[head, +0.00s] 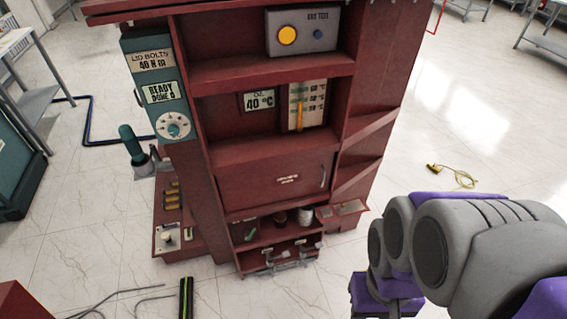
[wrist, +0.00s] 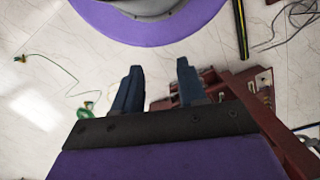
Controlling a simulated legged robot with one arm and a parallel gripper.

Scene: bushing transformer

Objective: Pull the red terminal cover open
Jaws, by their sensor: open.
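The red cover (head: 275,181) is a flat panel low on the front of the dark red transformer cabinet (head: 218,200). It looks shut, with a small white label too blurred to read and a vertical handle (head: 323,176) at its right edge. My gripper (wrist: 158,80) is open and empty in the wrist view, its two dark blue fingers apart over the floor. Part of the red cabinet (wrist: 285,135) shows beyond and right of the fingers there. In the head view my purple and grey arm is at the lower right, apart from the cover; the fingertips cannot be made out.
Above the cover are a 40 °C display (head: 259,100), a level gauge (head: 307,105) and a grey test box (head: 302,31). An open lower shelf (head: 275,250) holds small parts. A yellow cable (head: 455,177) lies on the right floor, which is otherwise mostly clear.

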